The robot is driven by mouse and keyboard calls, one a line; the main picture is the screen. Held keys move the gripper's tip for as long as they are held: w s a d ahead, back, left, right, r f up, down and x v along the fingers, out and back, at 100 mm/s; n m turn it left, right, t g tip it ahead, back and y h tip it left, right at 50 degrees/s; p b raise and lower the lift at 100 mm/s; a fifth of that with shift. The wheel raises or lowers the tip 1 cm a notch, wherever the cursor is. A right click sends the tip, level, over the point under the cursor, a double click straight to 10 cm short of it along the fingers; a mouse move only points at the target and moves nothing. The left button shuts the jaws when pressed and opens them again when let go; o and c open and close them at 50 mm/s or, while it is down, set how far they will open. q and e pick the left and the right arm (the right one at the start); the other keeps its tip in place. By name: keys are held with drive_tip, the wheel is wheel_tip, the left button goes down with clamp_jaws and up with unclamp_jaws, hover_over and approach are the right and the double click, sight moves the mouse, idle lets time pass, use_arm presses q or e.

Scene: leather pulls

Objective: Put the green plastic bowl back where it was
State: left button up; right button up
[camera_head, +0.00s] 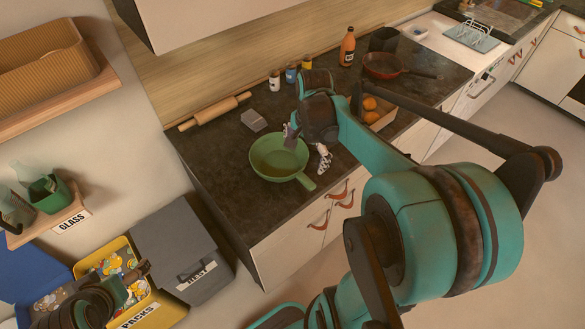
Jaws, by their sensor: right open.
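The green plastic bowl (266,151) sits upright on the dark countertop, near its left end. It is round and shallow, with a light green handle toward the lower right. My right gripper (307,148) is low over the counter at the bowl's right side. Its fingers are spread: one is by the bowl's upper right rim, the other just right of the bowl. Whether a finger touches the bowl I cannot tell.
On the dark countertop (218,163) are a grey block (254,120), a rolling pin (214,112), several small jars, an orange bottle (347,47), a red pan (386,66) and a box of oranges (369,104). Bins, including a yellow one (160,312), stand lower left. Counter left of the bowl is clear.

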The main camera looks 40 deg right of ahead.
drive_tip(key=s+a+r+n+t, duration=0.1)
drive_tip(key=s+a+n+t, duration=0.2)
drive_tip(key=a+n, duration=0.5)
drive_tip(key=s+a+r+n+t, duration=0.1)
drive_tip(key=s+a+n+t, duration=0.1)
drive_tip(key=a+n, duration=0.6)
drive_tip(key=shift+s+a+t, duration=0.4)
drive_tip(key=shift+a+t, duration=0.2)
drive_tip(key=shift+a, duration=0.15)
wheel_tip(320, 180, down, 7)
drive_tip(key=b, duration=0.7)
drive_tip(key=shift+f, duration=0.15)
